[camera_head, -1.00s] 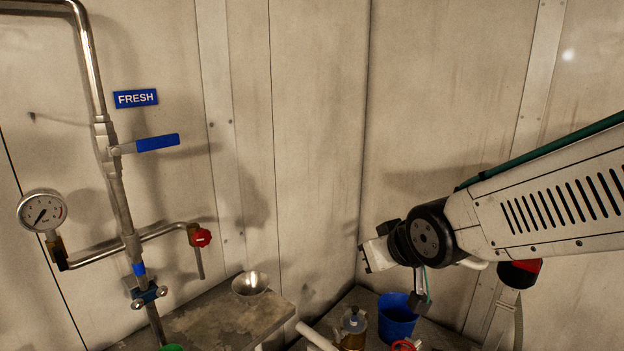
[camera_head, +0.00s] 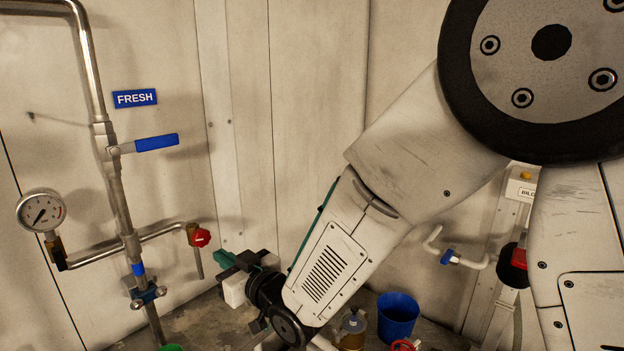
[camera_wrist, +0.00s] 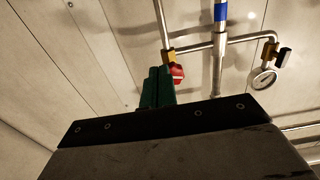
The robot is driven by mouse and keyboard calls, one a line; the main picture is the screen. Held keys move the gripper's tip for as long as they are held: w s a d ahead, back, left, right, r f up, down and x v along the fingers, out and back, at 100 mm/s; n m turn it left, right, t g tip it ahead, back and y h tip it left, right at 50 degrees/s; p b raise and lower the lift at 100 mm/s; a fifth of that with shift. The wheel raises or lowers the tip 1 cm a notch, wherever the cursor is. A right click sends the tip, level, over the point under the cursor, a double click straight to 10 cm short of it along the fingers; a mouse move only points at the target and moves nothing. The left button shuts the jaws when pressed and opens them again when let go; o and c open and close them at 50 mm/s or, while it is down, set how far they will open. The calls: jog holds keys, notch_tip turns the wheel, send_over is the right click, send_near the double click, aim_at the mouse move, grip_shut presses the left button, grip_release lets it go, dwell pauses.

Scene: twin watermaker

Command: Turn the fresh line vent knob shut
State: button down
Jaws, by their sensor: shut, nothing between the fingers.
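The red vent knob (camera_head: 201,238) sits on the brass fitting at the end of the side branch of the FRESH pipe (camera_head: 118,195). It also shows in the wrist view (camera_wrist: 177,72), just beside the fingertips and partly behind them. My gripper (camera_head: 224,258) has green fingers, shut and empty, below and to the right of the knob in the head view. In the wrist view the fingers (camera_wrist: 158,78) point toward the fitting. I cannot tell whether they touch the knob.
A blue lever (camera_head: 157,142) is above, under the FRESH label (camera_head: 135,98). A thin outlet tube drops below the knob. A blue cup (camera_head: 397,315) and brass-coloured bottle (camera_head: 353,328) stand at lower right.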

aim_at(190, 244)
jog(key=shift+x, duration=1.75)
jog(key=shift+r, duration=0.2)
jog(key=shift+s+a+f, duration=0.1)
jog(key=shift+s+a, duration=0.1)
jog(key=shift+s, duration=0.05)
jog(key=shift+s+a, duration=0.45)
jog(key=shift+s, duration=0.1)
jog(key=shift+s+a, duration=0.15)
